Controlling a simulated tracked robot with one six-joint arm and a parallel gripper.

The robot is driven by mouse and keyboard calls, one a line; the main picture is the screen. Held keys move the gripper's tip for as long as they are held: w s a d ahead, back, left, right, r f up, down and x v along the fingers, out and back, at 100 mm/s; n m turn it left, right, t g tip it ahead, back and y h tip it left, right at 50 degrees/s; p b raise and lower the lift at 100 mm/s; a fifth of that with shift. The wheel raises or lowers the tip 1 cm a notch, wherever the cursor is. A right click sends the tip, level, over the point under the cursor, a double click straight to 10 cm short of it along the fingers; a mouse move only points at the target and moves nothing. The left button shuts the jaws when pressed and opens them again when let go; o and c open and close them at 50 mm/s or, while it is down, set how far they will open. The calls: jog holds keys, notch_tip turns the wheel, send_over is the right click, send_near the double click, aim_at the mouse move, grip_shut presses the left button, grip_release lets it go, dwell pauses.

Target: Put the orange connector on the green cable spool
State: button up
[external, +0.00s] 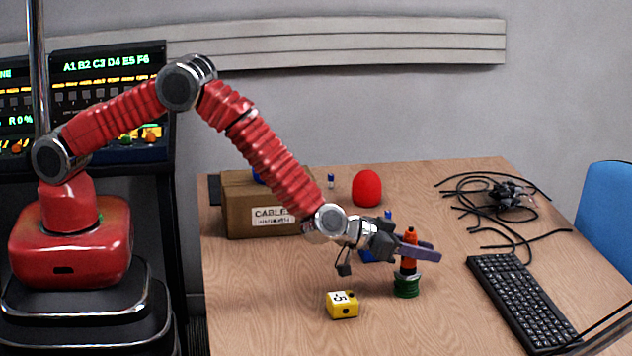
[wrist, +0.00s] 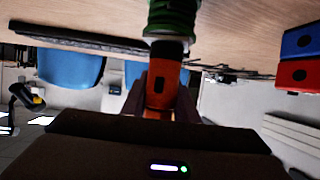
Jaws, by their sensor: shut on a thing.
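The orange connector (external: 410,238) stands upright between the fingers of my gripper (external: 424,251), which is shut on it. The green cable spool (external: 407,288) stands on the table directly below the connector. The fingers hide part of the connector's sides.
A cardboard box (external: 245,212) and a red rounded object (external: 367,189) stand farther back. A keyboard (external: 524,302) and black cables (external: 504,194) lie at right.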

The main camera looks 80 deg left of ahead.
dwell(0.3)
jog(key=o, duration=1.1)
jog(key=shift+f, duration=0.1)
jog(key=shift+o, duration=0.2)
jog(key=shift+v, duration=0.8)
jog(key=v, duration=1)
jog(key=shift+s, duration=0.2)
jog(key=shift+d, duration=0.1)
